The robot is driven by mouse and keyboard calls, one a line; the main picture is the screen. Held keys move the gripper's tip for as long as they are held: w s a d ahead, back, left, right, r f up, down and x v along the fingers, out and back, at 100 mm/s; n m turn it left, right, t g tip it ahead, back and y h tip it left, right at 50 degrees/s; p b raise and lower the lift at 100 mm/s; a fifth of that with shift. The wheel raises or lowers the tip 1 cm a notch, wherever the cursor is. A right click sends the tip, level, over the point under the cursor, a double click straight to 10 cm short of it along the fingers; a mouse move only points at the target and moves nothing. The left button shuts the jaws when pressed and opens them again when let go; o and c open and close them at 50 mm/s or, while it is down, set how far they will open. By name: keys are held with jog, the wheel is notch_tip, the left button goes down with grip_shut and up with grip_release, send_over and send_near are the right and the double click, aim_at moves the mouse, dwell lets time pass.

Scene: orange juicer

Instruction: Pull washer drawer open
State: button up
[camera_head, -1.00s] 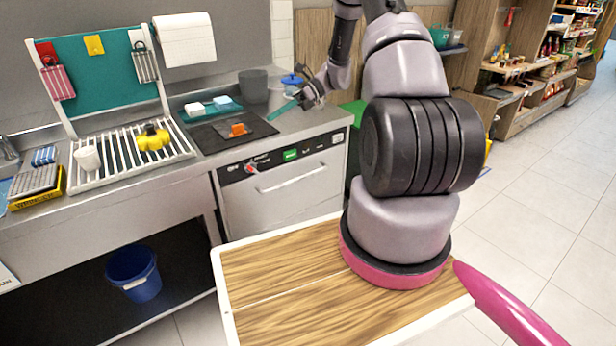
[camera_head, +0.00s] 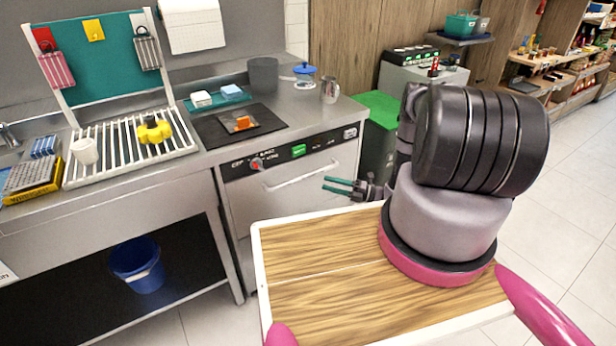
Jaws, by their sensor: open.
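The washer (camera_head: 262,208) is built in under the steel counter, left of centre. Its front panel carries a dial, a green button and labels. Below the panel is a silver bar handle (camera_head: 300,177) on the closed front. My gripper (camera_head: 325,184) is open and empty, its two teal fingers pointing left, level with the handle's right end and apparently in front of the washer. I cannot tell how far the fingers are from the handle. The lower part of the washer is hidden behind my wooden-topped base.
On the counter are a black mat (camera_head: 215,132) with an orange item, a grey container (camera_head: 263,75), a blue-lidded jar (camera_head: 305,78) and a metal jug (camera_head: 330,90). A green-lidded bin (camera_head: 378,135) stands right of the washer. A blue bucket (camera_head: 138,265) sits on the lower shelf.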

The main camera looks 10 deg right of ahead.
aim_at(304, 177)
jog(key=x, duration=1)
jog(key=shift+a+r, duration=0.1)
jog(key=shift+a, duration=0.05)
grip_shut()
dwell(1.1)
